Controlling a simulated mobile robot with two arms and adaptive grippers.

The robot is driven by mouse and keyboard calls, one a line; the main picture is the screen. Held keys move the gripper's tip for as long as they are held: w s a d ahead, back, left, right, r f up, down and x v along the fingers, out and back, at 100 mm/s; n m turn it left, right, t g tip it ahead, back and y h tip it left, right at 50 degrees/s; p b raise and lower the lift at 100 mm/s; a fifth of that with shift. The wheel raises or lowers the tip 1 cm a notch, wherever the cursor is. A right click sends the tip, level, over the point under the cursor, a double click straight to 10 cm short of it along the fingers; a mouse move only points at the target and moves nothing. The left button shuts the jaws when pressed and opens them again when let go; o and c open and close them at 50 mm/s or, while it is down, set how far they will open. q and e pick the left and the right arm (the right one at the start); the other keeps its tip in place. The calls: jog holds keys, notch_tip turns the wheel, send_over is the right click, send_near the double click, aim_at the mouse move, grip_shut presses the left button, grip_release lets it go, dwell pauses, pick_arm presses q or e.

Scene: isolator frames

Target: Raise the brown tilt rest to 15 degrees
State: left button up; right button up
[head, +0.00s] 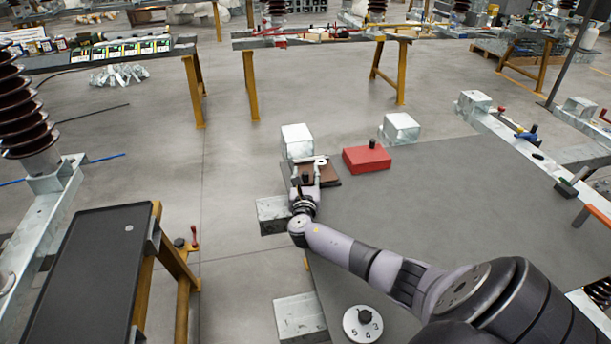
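The brown tilt rest (330,172) lies at the far left part of the grey mat, just left of a red block. It looks low and nearly flat, but its exact angle cannot be read. My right gripper (307,172) is over its left part and hides much of it. The fingers look spread apart, with a small dark part showing between them. I cannot tell whether they hold or touch the rest. My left gripper is not in view.
The red block (367,159) with a black knob sits right of the rest. Metal blocks (297,142) (400,128) stand behind. A white numbered dial (362,323) is near the front of the grey mat (440,200), whose middle is clear. A dark-topped trestle (85,270) stands left.

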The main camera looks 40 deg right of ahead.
grip_shut()
dwell(0.4)
dwell(0.4)
